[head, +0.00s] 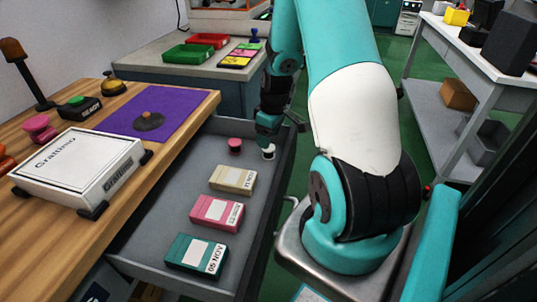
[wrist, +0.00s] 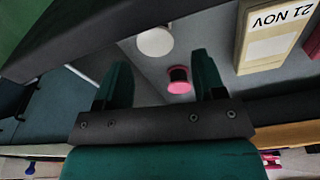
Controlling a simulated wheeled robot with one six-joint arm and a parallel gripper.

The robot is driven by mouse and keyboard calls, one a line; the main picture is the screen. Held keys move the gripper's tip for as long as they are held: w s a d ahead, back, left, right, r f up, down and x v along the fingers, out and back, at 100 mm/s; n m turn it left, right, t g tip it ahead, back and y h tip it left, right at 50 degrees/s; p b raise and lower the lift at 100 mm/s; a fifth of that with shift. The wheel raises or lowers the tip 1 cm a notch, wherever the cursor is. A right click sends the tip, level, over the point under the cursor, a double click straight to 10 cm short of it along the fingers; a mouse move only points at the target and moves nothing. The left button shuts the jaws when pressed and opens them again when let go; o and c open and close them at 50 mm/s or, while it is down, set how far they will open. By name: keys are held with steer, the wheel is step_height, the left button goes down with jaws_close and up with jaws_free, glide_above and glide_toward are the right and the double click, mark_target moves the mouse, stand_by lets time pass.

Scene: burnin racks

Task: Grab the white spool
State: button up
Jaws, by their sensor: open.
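The white spool (head: 268,152) stands in the far right corner of the open grey drawer (head: 172,213), partly hidden by my gripper in the head view. In the wrist view the white spool (wrist: 155,42) lies beyond the fingertips, roughly in line with the gap. My gripper (head: 266,138) is over the drawer's far end, and in the wrist view its two teal fingers (wrist: 162,70) are apart with nothing held. A pink spool (head: 235,145) stands left of the white one; in the wrist view the pink spool (wrist: 179,80) shows between the fingers, nearer the right finger.
In the drawer lie a beige box (head: 232,178), a pink box (head: 217,212) and a teal box (head: 197,252). The drawer walls stand close around the spools. The wooden desk (head: 100,232) is at left, holding a white box (head: 80,165) and a purple mat (head: 135,112).

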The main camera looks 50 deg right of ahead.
mark_target(269, 152)
steer(key=shift+w+d+f+b, duration=0.1)
steer(key=shift+f+b, duration=0.05)
steer(key=shift+f, duration=1.45)
steer(key=shift+w+d+f+b, duration=0.1)
steer(key=shift+f+b, duration=0.05)
steer(key=shift+f, duration=1.4)
steer(key=c, duration=0.8)
